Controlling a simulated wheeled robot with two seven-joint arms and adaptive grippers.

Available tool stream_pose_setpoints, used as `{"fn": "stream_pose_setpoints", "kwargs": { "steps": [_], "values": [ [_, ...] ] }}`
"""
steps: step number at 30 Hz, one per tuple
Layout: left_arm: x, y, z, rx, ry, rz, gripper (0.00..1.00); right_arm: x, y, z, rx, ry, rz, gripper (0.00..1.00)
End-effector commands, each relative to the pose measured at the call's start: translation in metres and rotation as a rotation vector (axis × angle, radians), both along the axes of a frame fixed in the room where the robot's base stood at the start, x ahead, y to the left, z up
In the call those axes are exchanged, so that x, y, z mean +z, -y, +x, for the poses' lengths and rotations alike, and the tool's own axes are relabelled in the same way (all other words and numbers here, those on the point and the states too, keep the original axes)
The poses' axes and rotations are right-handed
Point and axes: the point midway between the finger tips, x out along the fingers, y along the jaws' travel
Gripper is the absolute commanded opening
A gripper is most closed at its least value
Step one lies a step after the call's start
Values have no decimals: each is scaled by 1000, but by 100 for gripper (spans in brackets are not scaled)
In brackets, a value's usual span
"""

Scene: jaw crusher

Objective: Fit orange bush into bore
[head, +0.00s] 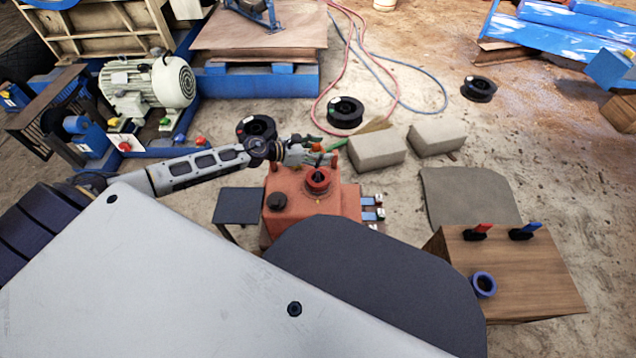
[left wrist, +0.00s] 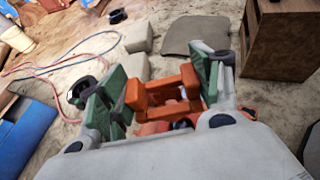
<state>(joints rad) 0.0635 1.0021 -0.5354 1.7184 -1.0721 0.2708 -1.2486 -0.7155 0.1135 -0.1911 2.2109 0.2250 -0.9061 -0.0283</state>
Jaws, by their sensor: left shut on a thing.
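My left gripper (head: 318,149) reaches in from the left, above the red block (head: 282,223). In the left wrist view my left gripper (left wrist: 160,92) has green finger pads on both sides of an orange part (left wrist: 162,93), which looks like the orange bush with a blocky grip. It is shut on this part. In the head view only a small piece of the orange bush (head: 316,147) shows. A round red collar with a dark bore (head: 317,180) stands on top of the block, just below the gripper. The gap between bush and bore cannot be judged. My right gripper is not in view.
A dark round cap (head: 277,201) sits on the block's left side, and blue clips (head: 371,208) on its right. Grey concrete blocks (head: 377,150) lie behind. A wooden box (head: 520,270) at the right bears a blue ring (head: 483,285) and red and blue handles.

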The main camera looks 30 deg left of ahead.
Motion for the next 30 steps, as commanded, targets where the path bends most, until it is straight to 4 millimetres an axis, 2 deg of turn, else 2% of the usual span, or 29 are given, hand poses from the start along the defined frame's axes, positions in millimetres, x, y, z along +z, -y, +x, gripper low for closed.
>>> {"fn": "stream_pose_setpoints", "kwargs": {
  "steps": [21, 26, 30],
  "values": [
    [-8, -2, -5, -29, 2, 0, 32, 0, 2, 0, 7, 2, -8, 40],
    [-18, -2, -5, -27, 1, -1, 32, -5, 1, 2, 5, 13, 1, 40],
    [-34, -2, -6, -28, 0, -1, 32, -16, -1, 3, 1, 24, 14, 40]
  ]
}}
